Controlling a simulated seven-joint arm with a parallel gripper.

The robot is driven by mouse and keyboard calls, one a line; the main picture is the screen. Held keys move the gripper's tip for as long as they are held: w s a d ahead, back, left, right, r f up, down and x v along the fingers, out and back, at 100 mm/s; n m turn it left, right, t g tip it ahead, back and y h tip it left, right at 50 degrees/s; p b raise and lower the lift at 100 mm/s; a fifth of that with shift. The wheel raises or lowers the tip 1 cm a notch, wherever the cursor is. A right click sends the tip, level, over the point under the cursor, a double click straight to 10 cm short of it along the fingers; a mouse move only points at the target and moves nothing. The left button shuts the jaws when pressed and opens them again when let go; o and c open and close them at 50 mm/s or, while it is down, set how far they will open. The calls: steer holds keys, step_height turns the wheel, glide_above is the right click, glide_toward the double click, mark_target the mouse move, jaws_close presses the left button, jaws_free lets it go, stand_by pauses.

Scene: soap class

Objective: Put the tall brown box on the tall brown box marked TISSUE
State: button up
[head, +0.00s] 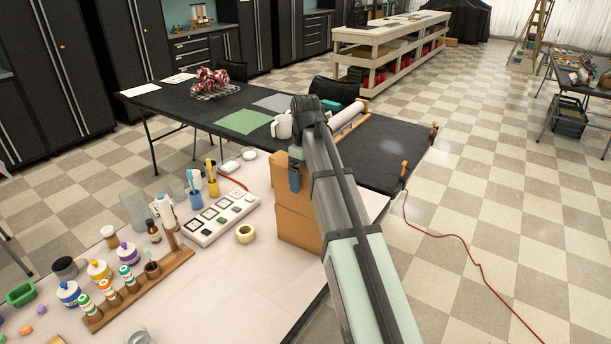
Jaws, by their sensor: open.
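Brown cardboard shows at the right edge of the white tabletop, partly behind my arm. A lower brown box (298,232) stands on the table, and a narrower strip of an upper brown box (279,180) shows above it. The upper one seems to rest on the lower one, but my arm hides much of both. No TISSUE marking can be read, so I cannot tell which is which. My gripper (294,186) points down in front of the upper box and is open. The fingertips are small and partly hidden, and I cannot tell whether they touch the box.
A tape roll (245,234) and a white palette tray (216,214) lie left of the boxes. Paint bottles in a wooden rack (150,290) and brush cups (212,187) stand farther left. A black table (385,150) adjoins behind. The white tabletop's front middle (235,300) is clear.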

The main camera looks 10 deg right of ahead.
steer(key=shift+r, duration=3.9)
steer(key=shift+d, duration=0.1)
